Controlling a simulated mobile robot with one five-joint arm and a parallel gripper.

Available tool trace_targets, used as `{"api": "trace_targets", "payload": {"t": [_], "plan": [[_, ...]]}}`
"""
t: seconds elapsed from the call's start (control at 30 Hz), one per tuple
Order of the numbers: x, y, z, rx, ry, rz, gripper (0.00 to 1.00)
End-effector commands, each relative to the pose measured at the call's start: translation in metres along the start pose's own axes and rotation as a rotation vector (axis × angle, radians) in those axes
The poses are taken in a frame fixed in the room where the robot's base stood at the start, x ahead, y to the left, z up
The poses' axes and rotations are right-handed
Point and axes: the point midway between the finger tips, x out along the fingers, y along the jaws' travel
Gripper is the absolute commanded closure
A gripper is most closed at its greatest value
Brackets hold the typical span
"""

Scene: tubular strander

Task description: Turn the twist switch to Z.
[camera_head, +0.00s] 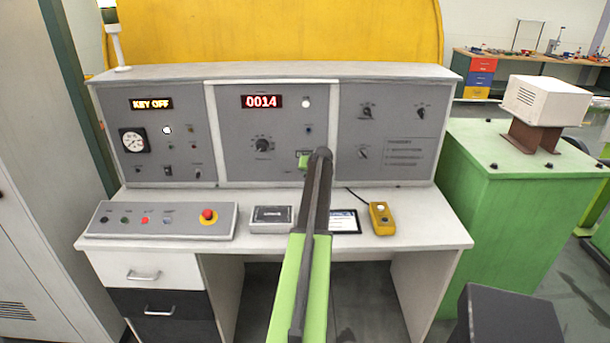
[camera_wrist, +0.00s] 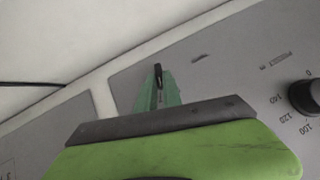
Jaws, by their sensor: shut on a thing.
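The control console (camera_head: 320,72) has three grey panels. The right panel carries several small black rotary switches: upper left (camera_head: 367,112), upper right (camera_head: 421,113) and lower left (camera_head: 363,152). Their labels are too small to read, so I cannot tell which is the twist switch or where it points. My gripper (camera_head: 303,162) is at the right side of the middle panel, partly hidden by my arm. In the wrist view my gripper's green fingers (camera_wrist: 158,92) are shut on a slim dark piece (camera_wrist: 158,72), which I cannot identify.
A large dial knob (camera_head: 262,145) is left of my gripper. The left display (camera_head: 152,104) reads KEY OFF; the middle display (camera_head: 262,101) reads 0014. On the desk are a button box with a red emergency stop (camera_head: 208,216), a tablet (camera_head: 345,221) and a yellow pendant (camera_head: 381,219).

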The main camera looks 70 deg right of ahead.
Motion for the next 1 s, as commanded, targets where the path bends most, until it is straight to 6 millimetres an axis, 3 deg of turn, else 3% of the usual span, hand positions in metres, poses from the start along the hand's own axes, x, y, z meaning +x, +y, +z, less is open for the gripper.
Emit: {"api": "trace_targets", "payload": {"t": [0.03, 0.13, 1.0], "plan": [[0.0014, 0.0101, -0.0033, 0.024, 0.013, -0.013, 1.0], [0.0015, 0.0116, -0.0029, 0.07, 0.012, -0.058, 1.0], [-0.0004, 0.0124, -0.0039, 0.181, 0.01, -0.168, 1.0]]}}
